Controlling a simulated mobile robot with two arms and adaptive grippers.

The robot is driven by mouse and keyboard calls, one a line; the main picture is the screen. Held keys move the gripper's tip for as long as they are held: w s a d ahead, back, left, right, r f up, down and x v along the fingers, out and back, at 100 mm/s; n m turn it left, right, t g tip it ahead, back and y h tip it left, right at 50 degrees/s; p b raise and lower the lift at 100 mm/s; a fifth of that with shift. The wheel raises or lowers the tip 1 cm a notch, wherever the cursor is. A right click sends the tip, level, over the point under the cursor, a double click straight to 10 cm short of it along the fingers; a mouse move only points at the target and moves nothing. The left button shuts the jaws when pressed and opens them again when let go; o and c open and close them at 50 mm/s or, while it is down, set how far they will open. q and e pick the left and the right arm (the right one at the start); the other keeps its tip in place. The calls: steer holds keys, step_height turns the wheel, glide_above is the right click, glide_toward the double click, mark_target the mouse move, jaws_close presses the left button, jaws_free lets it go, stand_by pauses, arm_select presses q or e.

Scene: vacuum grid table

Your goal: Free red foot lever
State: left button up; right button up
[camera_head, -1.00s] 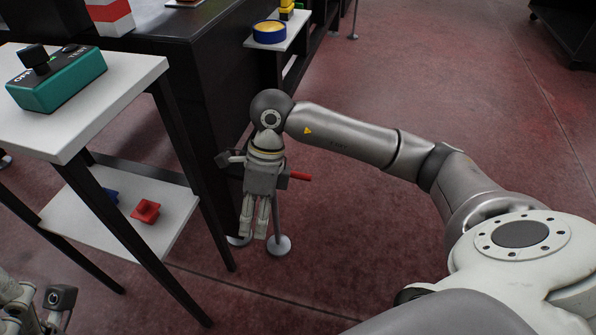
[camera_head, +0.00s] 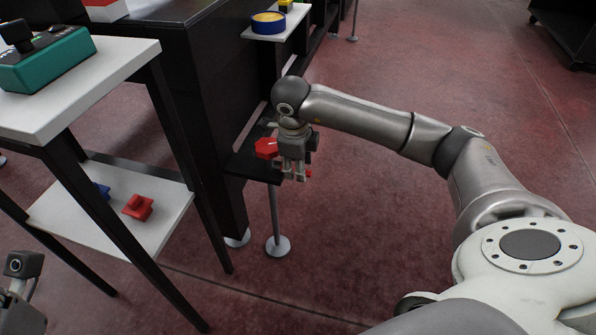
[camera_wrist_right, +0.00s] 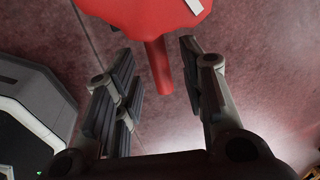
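A red part with a broad faceted head (camera_head: 266,148) shows at the small black shelf (camera_head: 248,167), left of my right gripper (camera_head: 293,172). A short red end (camera_head: 308,173) shows at the right of the fingers; the middle is hidden behind them. In the right wrist view, the red head (camera_wrist_right: 145,14) with a white mark fills the top. Its red stem (camera_wrist_right: 160,68) reaches between the spread fingers of my right gripper (camera_wrist_right: 160,75), with gaps on both sides. My left gripper (camera_head: 24,268) is only partly in view at the lower left; its fingertips are not clear.
A white table (camera_head: 80,85) with a teal control box (camera_head: 48,62) stands at left. Its lower shelf (camera_head: 95,222) holds a red part (camera_head: 138,207) and a blue part. A black cabinet (camera_head: 205,110) stands behind. A thin post (camera_head: 274,215) supports the black shelf. The floor at right is open.

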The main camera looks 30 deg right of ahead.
steer(key=shift+w+f, duration=0.1)
steer(key=shift+f, duration=0.5)
jaws_close()
